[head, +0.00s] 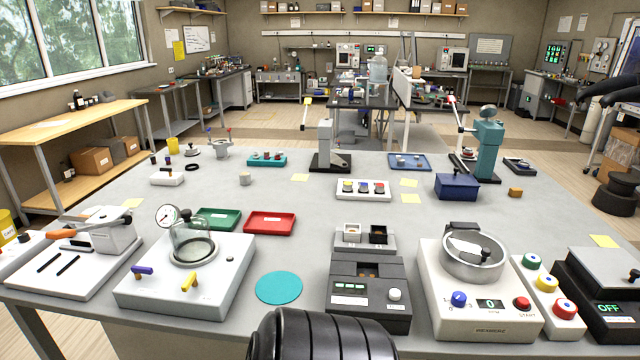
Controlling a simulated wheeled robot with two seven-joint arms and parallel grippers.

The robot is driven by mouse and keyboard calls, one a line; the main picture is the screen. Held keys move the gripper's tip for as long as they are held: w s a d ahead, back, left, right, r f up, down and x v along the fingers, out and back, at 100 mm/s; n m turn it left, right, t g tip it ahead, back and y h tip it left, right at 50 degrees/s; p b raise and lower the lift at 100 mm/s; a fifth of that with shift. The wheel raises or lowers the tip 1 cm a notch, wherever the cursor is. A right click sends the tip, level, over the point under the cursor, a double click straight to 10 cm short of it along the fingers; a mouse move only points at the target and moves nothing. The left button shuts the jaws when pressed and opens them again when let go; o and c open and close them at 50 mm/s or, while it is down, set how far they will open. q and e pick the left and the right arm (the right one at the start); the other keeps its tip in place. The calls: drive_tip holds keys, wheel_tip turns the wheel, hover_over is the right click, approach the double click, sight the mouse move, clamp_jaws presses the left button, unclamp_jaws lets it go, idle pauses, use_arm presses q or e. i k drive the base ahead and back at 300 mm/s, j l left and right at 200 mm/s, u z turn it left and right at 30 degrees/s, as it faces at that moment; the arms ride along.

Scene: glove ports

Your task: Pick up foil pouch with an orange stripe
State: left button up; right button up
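I cannot make out a foil pouch with an orange stripe on the bench. A pale, flat piece (465,247) lies in the round metal bowl (446,268) of the white machine at the front right; I cannot tell whether it is foil, and no orange stripe shows on it. My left gripper is not in view. A dark form (608,90) at the upper right edge may be part of my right arm or gripper; its fingers cannot be made out clearly. No gripper is seen touching anything on the bench.
The grey bench (285,215) holds a glass bell-jar device (193,245), a green tray (219,226), a red tray (270,232), a teal disc (279,288), a dark box machine (368,290) and a blue box (457,186). Two lever presses stand behind.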

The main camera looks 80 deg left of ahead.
sight(89, 212)
drive_tip(key=u, duration=3.65)
drive_tip(key=i+u, duration=0.25)
drive_tip(key=i, duration=0.35)
drive_tip(key=i+l+u, duration=0.25)
drive_tip(key=i, duration=0.35)
drive_tip(key=j, duration=0.1)
